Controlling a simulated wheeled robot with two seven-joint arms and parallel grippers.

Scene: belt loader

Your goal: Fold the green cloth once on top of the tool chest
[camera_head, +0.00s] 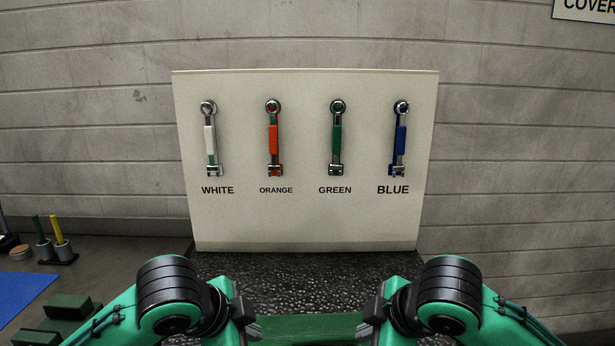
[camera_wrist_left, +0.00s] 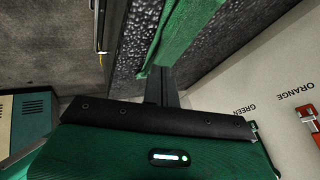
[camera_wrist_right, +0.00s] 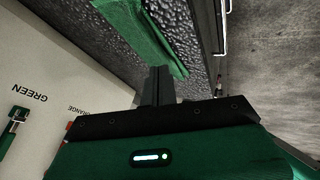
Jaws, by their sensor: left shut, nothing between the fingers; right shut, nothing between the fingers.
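The green cloth (camera_head: 305,328) lies on the dark, bumpy top of the tool chest (camera_head: 300,275), at the bottom middle of the head view. Its near part is cut off there. The cloth also shows as a green strip in the left wrist view (camera_wrist_left: 185,35) and the right wrist view (camera_wrist_right: 140,30). I cannot tell how many layers it has. My left gripper (camera_head: 254,330) is shut and empty at the cloth's left side. My right gripper (camera_head: 364,330) is shut and empty at its right side. Whether either touches the cloth is unclear.
A pale board (camera_head: 305,215) stands behind the chest, with white, orange, green and blue handled tools hanging above labels. At the left are a blue mat (camera_head: 22,295), green blocks (camera_head: 68,306) and a holder with upright handles (camera_head: 58,250). A brick wall closes the back.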

